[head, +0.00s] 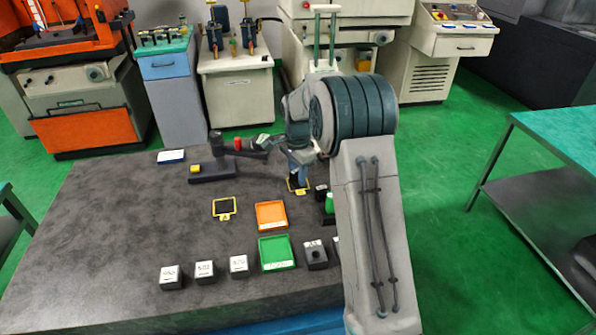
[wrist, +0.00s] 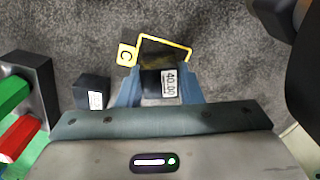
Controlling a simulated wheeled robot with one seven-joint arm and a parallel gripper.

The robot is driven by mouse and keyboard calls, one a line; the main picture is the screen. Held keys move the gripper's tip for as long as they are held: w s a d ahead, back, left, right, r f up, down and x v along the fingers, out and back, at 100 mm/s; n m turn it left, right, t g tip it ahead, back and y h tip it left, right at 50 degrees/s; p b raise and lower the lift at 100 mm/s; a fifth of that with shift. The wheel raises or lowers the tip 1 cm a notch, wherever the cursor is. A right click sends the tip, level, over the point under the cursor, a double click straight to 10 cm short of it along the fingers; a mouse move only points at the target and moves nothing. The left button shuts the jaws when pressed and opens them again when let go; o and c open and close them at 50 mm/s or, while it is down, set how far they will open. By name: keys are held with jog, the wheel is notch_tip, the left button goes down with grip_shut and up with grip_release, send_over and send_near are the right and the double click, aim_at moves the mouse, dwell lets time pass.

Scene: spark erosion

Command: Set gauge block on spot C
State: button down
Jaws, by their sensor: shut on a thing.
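My gripper (wrist: 162,74) is shut on a dark gauge block (wrist: 152,84) with a white label reading 40.00. Spot C (wrist: 187,55) is a dark square with a yellow outline and a yellow C tag (wrist: 127,55). In the wrist view the block overlaps the near part of the spot, and the spot's far part stays visible. I cannot tell whether the block touches the surface. In the head view my gripper (head: 298,163) is above spot C (head: 304,189), partly hidden by my arm; the held block is hard to make out there.
Another yellow-outlined spot (head: 224,216) lies to the left. An orange tray (head: 286,218) and a green tray (head: 261,257) are nearer. Several labelled blocks (head: 205,271) stand along the front. A dark block (wrist: 92,92) and a holder with green and red bars (wrist: 35,80) are left of my gripper.

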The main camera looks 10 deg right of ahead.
jog(key=shift+f, duration=0.1)
jog(key=c, duration=1)
grip_release()
notch_tip(320, 180, up, 12)
jog(key=b, duration=0.1)
jog(key=s+r+n, duration=0.4)
jog(key=s, duration=0.5)
jog(key=s+f+n+t, duration=0.1)
jog(key=s+n, duration=0.2)
jog(key=s, duration=0.5)
jog(key=s+f+n+t, duration=0.1)
jog(key=s+n, duration=0.2)
jog(key=s, duration=0.6)
jog(key=s+f+n+t, duration=0.1)
jog(key=s+f+n, duration=0.1)
jog(key=s, duration=0.6)
jog(key=shift+s+f+n, duration=0.1)
jog(key=shift+s+n, duration=0.05)
jog(key=shift+n, duration=0.75)
